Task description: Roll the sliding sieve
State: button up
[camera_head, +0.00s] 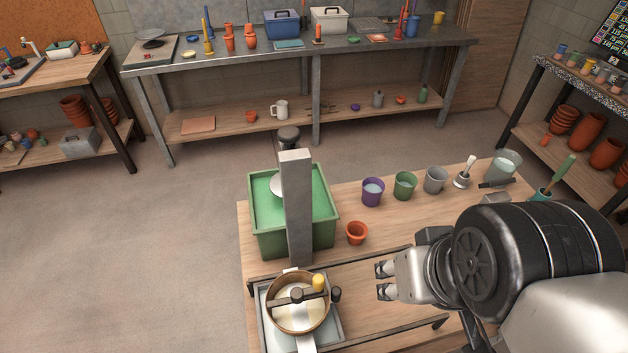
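A round sieve (282,318) with a brown rim and pale inside sits near the table's front left. The contact between sieve and rails is hidden.
A grey upright post (297,205) stands behind the sieve, before a green tub (262,235). A terracotta pot (357,233) stands on the wooden table (410,225). Purple (372,192), green (405,186) and grey (435,180) cups line its back. The floor at left is clear.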

aim_at(300, 321)
jog(key=l+u, duration=0.15)
jog(key=u, duration=0.25)
jog(key=k+l+u, duration=0.15)
jog(key=u, duration=0.3)
